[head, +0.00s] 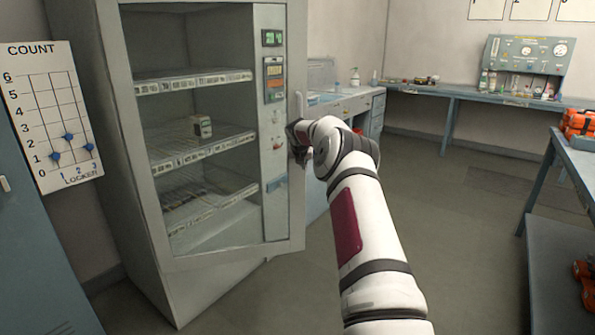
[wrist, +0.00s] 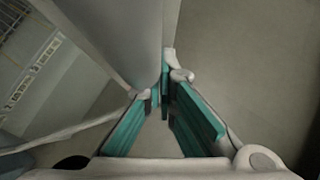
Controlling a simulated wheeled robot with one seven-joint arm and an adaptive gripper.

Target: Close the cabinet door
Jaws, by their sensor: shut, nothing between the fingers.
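The cabinet (head: 145,225) is a tall grey unit with wire shelves, on the left in the head view. Its door (head: 296,215) has a grey frame around a clear pane and stands somewhat ajar, its right edge out past the cabinet body. A pale upright handle (head: 299,104) is on the door's right edge. My gripper (head: 300,152) is at that edge, just below the handle's visible part. In the wrist view my gripper (wrist: 165,88) is shut and empty, its teal-padded fingers converging beside a grey surface of the door. I cannot tell whether they touch it.
A small box (head: 202,126) stands on the middle shelf. A blue locker (head: 35,240) is at the far left. A counter (head: 350,100) is behind the door, and a blue bench (head: 460,93) runs along the back wall. The floor (head: 440,220) right of my arm is clear.

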